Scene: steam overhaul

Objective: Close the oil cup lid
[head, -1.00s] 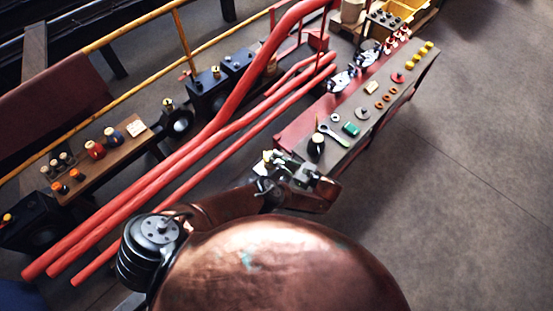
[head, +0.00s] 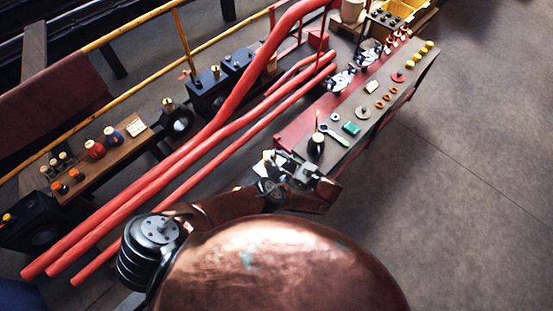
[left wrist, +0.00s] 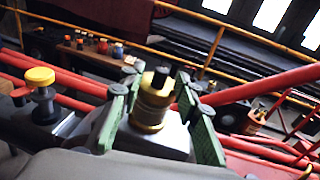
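A brass oil cup (left wrist: 150,105) with a dark top piece (left wrist: 161,76) stands upright in the middle of the left wrist view. Its base sits on a pale block. I cannot tell how its lid is set. My left gripper (left wrist: 158,82) has green-padded fingers spread on either side of the cup, with no clear grip on it. In the head view my left gripper (head: 279,166) is beyond my copper body, at the near end of the bench; the cup there is hard to make out. My right gripper is not in view.
A yellow knob on a dark stem (left wrist: 41,80) stands left of the gripper. Red pipes (head: 160,180) run along the left. The bench (head: 372,120) holds a wrench (head: 334,136), a green block (head: 351,128) and several rings. The floor at right is clear.

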